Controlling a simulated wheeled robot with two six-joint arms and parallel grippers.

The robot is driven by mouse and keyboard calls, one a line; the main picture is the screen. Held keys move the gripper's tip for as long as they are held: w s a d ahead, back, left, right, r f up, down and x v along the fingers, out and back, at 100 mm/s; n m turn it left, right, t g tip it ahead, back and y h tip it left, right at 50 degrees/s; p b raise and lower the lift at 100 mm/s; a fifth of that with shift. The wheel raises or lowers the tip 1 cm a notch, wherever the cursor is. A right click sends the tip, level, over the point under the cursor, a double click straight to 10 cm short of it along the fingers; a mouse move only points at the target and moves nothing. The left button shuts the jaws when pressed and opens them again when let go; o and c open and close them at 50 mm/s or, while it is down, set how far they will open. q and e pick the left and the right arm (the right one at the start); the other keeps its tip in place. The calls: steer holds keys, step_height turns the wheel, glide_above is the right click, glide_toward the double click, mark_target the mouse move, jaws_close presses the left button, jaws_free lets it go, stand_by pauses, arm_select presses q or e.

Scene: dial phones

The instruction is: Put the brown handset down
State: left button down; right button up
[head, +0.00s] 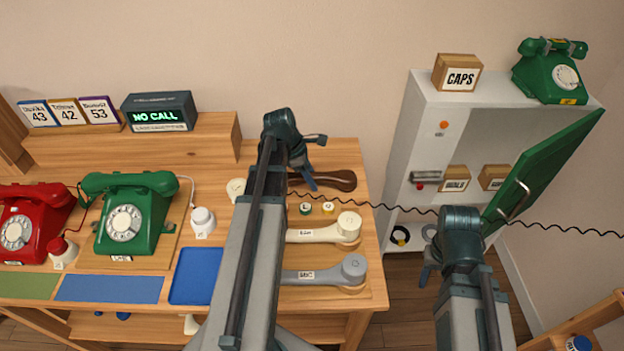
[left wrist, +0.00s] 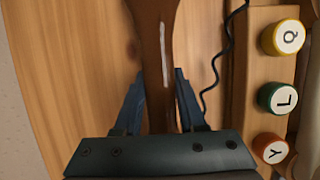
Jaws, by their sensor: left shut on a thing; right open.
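The brown handset (head: 335,180) is at the back right of the wooden table. My left gripper (head: 312,163) is shut around its handle. In the left wrist view the handset (left wrist: 155,45) runs between the two blue fingers of the gripper (left wrist: 160,85), with bare wood around it. I cannot tell whether it touches the table or hangs just above it. A dark coiled cord (head: 410,209) stretches from near the handset off to the right. My right gripper (head: 428,268) is open and empty, right of the table.
Cream (head: 320,233) and grey (head: 320,274) handsets lie in front of the brown one. Small coloured caps, including a green one (left wrist: 278,98), stand beside it. Green (head: 130,215) and red (head: 28,225) dial phones stand left. A cabinet with an open green door (head: 540,170) is at right.

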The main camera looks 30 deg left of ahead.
arm_select(q)
steer(key=shift+c, duration=2.4)
jaws_free()
steer(key=shift+r+p, duration=0.15)
steer(key=shift+p, duration=0.15)
steer(key=shift+a+r+p, duration=0.15)
steer(key=shift+r+p, duration=0.4)
steer(key=p+v, duration=1)
steer(key=v, duration=0.1)
steer(key=shift+s, duration=0.1)
steer(key=shift+f, duration=0.1)
